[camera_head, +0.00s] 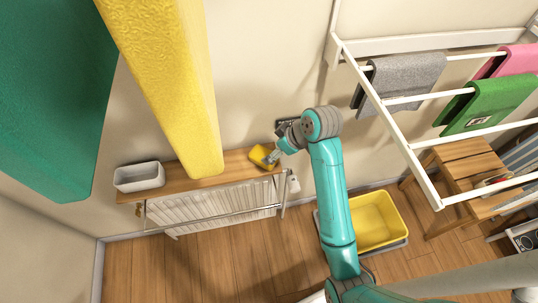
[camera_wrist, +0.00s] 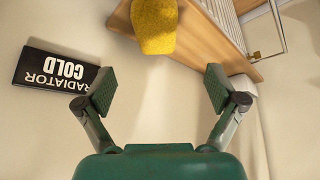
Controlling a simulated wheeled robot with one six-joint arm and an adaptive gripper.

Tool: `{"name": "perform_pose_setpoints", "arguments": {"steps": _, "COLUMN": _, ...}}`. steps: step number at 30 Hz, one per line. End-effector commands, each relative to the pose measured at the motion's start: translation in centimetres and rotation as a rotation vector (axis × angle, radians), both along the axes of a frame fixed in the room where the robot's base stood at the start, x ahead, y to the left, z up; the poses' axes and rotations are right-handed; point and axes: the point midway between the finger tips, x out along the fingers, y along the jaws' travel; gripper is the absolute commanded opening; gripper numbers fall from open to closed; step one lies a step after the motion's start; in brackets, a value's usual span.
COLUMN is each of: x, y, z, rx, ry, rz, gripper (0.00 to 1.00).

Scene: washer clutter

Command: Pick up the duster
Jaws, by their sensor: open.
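The duster appears to be the yellow, soft-looking piece (camera_head: 261,156) on the right part of the wooden shelf (camera_head: 213,178) above the radiator. In the wrist view the yellow duster (camera_wrist: 154,26) is at the top centre, partly cut off by the frame edge. My gripper (camera_head: 272,157) is right beside it in the head view, where its fingers are small and partly overlap the duster. In the wrist view my gripper (camera_wrist: 160,85) is open, with nothing between its pads. The duster lies just beyond the fingertips, roughly centred between them.
A black "RADIATOR COLD" sign (camera_wrist: 55,68) is on the wall. A white tray (camera_head: 139,177) stands on the shelf's left end. The radiator (camera_head: 215,203) is below. A drying rack (camera_head: 402,140), yellow bin (camera_head: 376,221) and wooden stool (camera_head: 463,170) are right. Large yellow (camera_head: 168,75) and green (camera_head: 52,95) pieces block the upper left.

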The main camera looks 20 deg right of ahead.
Motion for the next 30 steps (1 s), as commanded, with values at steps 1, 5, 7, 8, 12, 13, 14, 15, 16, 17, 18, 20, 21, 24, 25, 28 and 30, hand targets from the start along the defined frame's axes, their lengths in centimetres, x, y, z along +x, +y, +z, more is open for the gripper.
{"name": "perform_pose_setpoints", "arguments": {"steps": 1, "x": 0.2, "y": -0.1, "z": 0.3, "rx": -0.002, "ry": 0.005, "rz": 0.008, "gripper": 0.94}}
{"name": "perform_pose_setpoints", "arguments": {"steps": 5, "x": 0.6, "y": 0.0, "z": 0.0, "rx": -0.002, "ry": 0.013, "rz": 0.017, "gripper": 0.94}}
{"name": "perform_pose_setpoints", "arguments": {"steps": 7, "x": 0.9, "y": 0.3, "z": -0.9, "rx": -0.001, "ry": 0.013, "rz": 0.017, "gripper": 0.94}}
{"name": "perform_pose_setpoints", "arguments": {"steps": 8, "x": 1.1, "y": 0.5, "z": -1.3, "rx": -0.002, "ry": 0.014, "rz": 0.017, "gripper": 0.94}}
{"name": "perform_pose_setpoints", "arguments": {"steps": 12, "x": 2.0, "y": 1.0, "z": -3.0, "rx": -0.002, "ry": 0.012, "rz": 0.018, "gripper": 0.94}}
{"name": "perform_pose_setpoints", "arguments": {"steps": 13, "x": 2.1, "y": 1.1, "z": -3.4, "rx": -0.002, "ry": 0.013, "rz": 0.017, "gripper": 0.94}}
{"name": "perform_pose_setpoints", "arguments": {"steps": 14, "x": 2.2, "y": 1.2, "z": -3.6, "rx": -0.002, "ry": 0.013, "rz": 0.017, "gripper": 0.94}}
{"name": "perform_pose_setpoints", "arguments": {"steps": 15, "x": 2.4, "y": 1.2, "z": -3.9, "rx": -0.003, "ry": 0.011, "rz": 0.016, "gripper": 0.94}}
{"name": "perform_pose_setpoints", "arguments": {"steps": 16, "x": 2.4, "y": 1.3, "z": -4.1, "rx": -0.003, "ry": 0.011, "rz": 0.016, "gripper": 0.94}}
{"name": "perform_pose_setpoints", "arguments": {"steps": 17, "x": 2.5, "y": 1.3, "z": -4.2, "rx": -0.003, "ry": 0.011, "rz": 0.016, "gripper": 0.94}}
{"name": "perform_pose_setpoints", "arguments": {"steps": 18, "x": 2.6, "y": 1.4, "z": -4.4, "rx": -0.003, "ry": 0.011, "rz": 0.016, "gripper": 0.94}}
{"name": "perform_pose_setpoints", "arguments": {"steps": 20, "x": 2.7, "y": 1.4, "z": -4.7, "rx": -0.003, "ry": 0.011, "rz": 0.016, "gripper": 0.94}}
{"name": "perform_pose_setpoints", "arguments": {"steps": 21, "x": 2.8, "y": 1.5, "z": -5.0, "rx": -0.003, "ry": 0.011, "rz": 0.016, "gripper": 0.94}}
{"name": "perform_pose_setpoints", "arguments": {"steps": 24, "x": 3.3, "y": 1.8, "z": -6.3, "rx": -0.003, "ry": 0.012, "rz": 0.016, "gripper": 0.94}}
{"name": "perform_pose_setpoints", "arguments": {"steps": 25, "x": 3.4, "y": 1.9, "z": -6.7, "rx": -0.003, "ry": 0.012, "rz": 0.016, "gripper": 0.94}}
{"name": "perform_pose_setpoints", "arguments": {"steps": 28, "x": 4.0, "y": 2.2, "z": -7.9, "rx": -0.002, "ry": 0.012, "rz": 0.016, "gripper": 0.94}}
{"name": "perform_pose_setpoints", "arguments": {"steps": 30, "x": 4.3, "y": 2.4, "z": -8.5, "rx": -0.003, "ry": 0.01, "rz": 0.016, "gripper": 0.94}}
